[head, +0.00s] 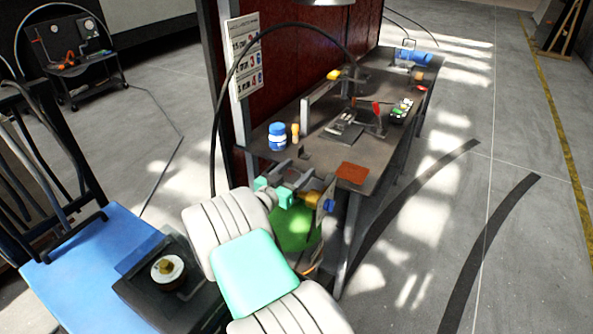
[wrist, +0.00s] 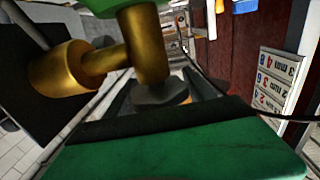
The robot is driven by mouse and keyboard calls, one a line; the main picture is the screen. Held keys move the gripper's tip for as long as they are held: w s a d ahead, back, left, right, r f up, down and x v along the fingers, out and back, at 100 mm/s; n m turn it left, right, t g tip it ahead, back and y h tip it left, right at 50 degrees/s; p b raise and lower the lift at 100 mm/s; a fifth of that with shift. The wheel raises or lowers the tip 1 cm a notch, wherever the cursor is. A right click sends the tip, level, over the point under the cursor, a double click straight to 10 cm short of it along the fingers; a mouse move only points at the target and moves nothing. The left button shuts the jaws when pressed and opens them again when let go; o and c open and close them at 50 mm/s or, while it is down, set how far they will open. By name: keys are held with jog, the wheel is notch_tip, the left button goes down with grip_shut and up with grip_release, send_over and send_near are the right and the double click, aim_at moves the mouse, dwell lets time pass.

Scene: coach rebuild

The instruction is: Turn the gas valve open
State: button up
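The gas bottle (head: 293,232) is green and stands at the near end of the workbench, partly hidden by my arm. Its brass valve (head: 309,199) shows at the top. In the wrist view, which is upside down, the brass valve body (wrist: 149,45) has a side outlet (wrist: 62,77) and a dark grey knob (wrist: 160,93) at its end. My gripper (head: 297,186) is at the valve in the head view. In the wrist view my gripper (wrist: 162,100) has its fingers apart on either side of the knob. Contact with the knob is unclear.
A blue surface (head: 95,255) with a dark box (head: 170,285) is at the lower left. The floor at right is clear.

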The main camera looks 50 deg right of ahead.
jog(key=c, duration=1.1)
jog(key=shift+o, duration=0.2)
jog(key=shift+n+t, duration=0.3)
jog(key=shift+t, duration=0.1)
jog(key=n+t, duration=0.1)
jog(key=t, duration=0.1)
jog(key=shift+w+n+t+p, duration=0.15)
jog(key=shift+n+t+p, duration=0.2)
jog(key=shift+n+t, duration=0.05)
jog(key=t, duration=0.1)
jog(key=n+t+y+p, duration=0.1)
jog(key=shift+w+r+n+t+p, duration=0.25)
jog(key=shift+n+t+p, duration=0.1)
jog(key=shift+n+t, duration=0.05)
jog(key=n+t+p, duration=0.1)
jog(key=t+y+p, duration=0.1)
jog(key=shift+w+a+f+n+y+p, duration=0.2)
jog(key=shift+w+n+y+p, duration=0.1)
jog(key=shift+n+p, duration=0.1)
jog(key=shift+t, duration=0.4)
